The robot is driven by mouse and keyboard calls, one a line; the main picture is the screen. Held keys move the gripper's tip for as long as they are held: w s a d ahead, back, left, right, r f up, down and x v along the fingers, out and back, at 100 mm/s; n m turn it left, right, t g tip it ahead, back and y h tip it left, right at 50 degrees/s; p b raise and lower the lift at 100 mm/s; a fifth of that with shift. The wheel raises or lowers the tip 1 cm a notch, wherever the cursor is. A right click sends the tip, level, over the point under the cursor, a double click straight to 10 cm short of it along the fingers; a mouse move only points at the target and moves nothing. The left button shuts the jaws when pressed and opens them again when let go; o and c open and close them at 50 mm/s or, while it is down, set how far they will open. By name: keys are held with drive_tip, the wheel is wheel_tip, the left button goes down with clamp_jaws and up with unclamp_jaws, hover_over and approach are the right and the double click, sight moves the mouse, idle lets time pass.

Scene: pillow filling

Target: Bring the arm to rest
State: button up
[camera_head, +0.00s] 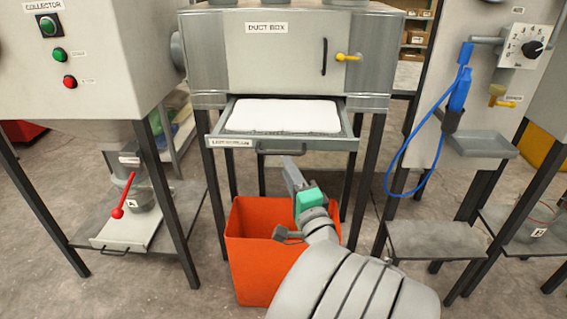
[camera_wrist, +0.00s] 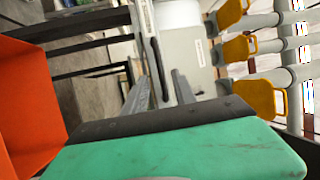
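My gripper (camera_head: 287,161) is on the end of my grey arm, which reaches up from the bottom of the head view. It has a green body and grey fingers, and it points at the drawer (camera_head: 350,139) under the duct box. The fingertips show just below the drawer's handle (camera_head: 280,151). In the wrist view my gripper (camera_wrist: 161,75) has its two fingers apart. The dark handle (camera_wrist: 155,58) shows between and beyond them; I cannot tell whether they touch it. Nothing is held that I can see.
An orange bin (camera_head: 262,262) stands under the drawer, close beside my arm. The drawer is pulled out and holds white material (camera_head: 283,116). The collector (camera_head: 75,60) stands at left. A panel with a blue hose (camera_head: 423,115) and a grey shelf (camera_head: 435,240) stands at right.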

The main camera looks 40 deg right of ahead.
drive_tip(key=shift+s+a+f, duration=0.1)
drive_tip(key=shift+s+a, duration=0.1)
drive_tip(key=shift+s, duration=0.3)
drive_tip(key=w+a+f+n+g+y+p, duration=0.1)
drive_tip(key=w+a+n+g+y+p, duration=0.1)
drive_tip(key=a+n+g+y+p, duration=0.45)
drive_tip(key=w+a+f+n+g+y+p, duration=0.25)
drive_tip(key=a+n, duration=0.55)
drive_tip(key=a, duration=0.4)
drive_tip(key=s+a+r+n+g+h+p, duration=0.2)
drive_tip(key=s+r+n+g+p, duration=0.4)
drive_tip(key=s, duration=0.5)
drive_tip(key=shift+s+a+r+g+h+p, duration=0.2)
drive_tip(key=shift+a+g+h+p, duration=0.25)
drive_tip(key=shift+h+p, duration=0.45)
